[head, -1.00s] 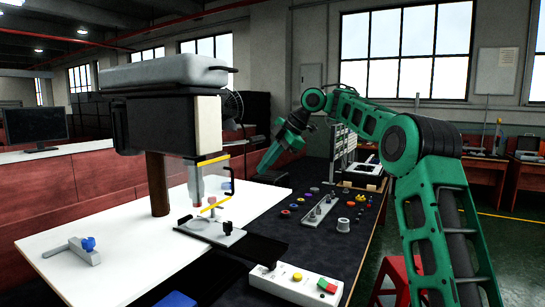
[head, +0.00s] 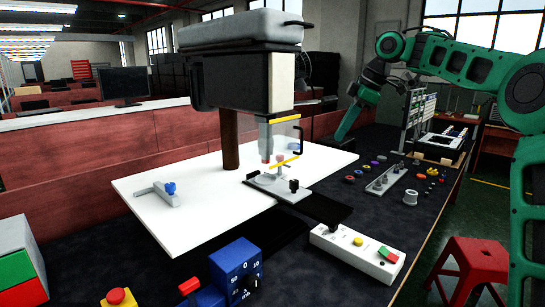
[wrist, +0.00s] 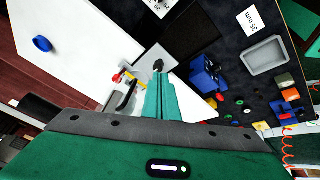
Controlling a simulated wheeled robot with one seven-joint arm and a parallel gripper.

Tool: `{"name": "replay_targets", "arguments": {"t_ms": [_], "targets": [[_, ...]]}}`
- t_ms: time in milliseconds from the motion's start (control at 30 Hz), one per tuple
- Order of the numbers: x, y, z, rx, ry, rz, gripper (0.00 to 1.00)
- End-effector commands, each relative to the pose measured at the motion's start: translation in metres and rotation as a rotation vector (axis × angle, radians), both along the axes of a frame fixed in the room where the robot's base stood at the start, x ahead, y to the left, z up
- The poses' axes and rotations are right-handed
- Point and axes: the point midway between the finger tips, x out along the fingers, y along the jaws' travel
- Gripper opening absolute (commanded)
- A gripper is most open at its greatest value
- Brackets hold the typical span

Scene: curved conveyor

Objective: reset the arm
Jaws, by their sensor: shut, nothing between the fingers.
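My green arm arches across the upper right of the head view. My gripper (head: 347,124) hangs from its end, pointing down and left above the far part of the dark table, to the right of the black and grey press machine (head: 245,85). In the wrist view my gripper's green fingers (wrist: 160,98) lie together, shut, with nothing between them. The fingers are apart from the table things in the head view.
A white board (head: 190,215) lies under the press. A white button box (head: 357,250), a blue dial unit (head: 235,268) and several small coloured parts (head: 372,166) stand on the dark table (head: 345,285). A red stool (head: 472,268) stands at right.

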Motion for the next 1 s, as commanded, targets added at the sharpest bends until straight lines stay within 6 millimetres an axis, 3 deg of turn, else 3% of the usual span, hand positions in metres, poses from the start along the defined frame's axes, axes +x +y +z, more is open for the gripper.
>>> {"name": "replay_targets", "arguments": {"t_ms": [167,467,667,800,1000], "targets": [[-0.052,-0.015,-0.031,-0.041,0.140,-0.298,0.00],[-0.165,-0.080,-0.086,-0.069,0.300,-0.865,0.00],[-0.265,-0.127,-0.130,-0.057,0.379,-1.247,0.00],[-0.343,-0.153,-0.168,-0.040,0.434,-1.503,0.00],[-0.435,-0.170,-0.217,-0.021,0.503,-1.774,0.00]]}}
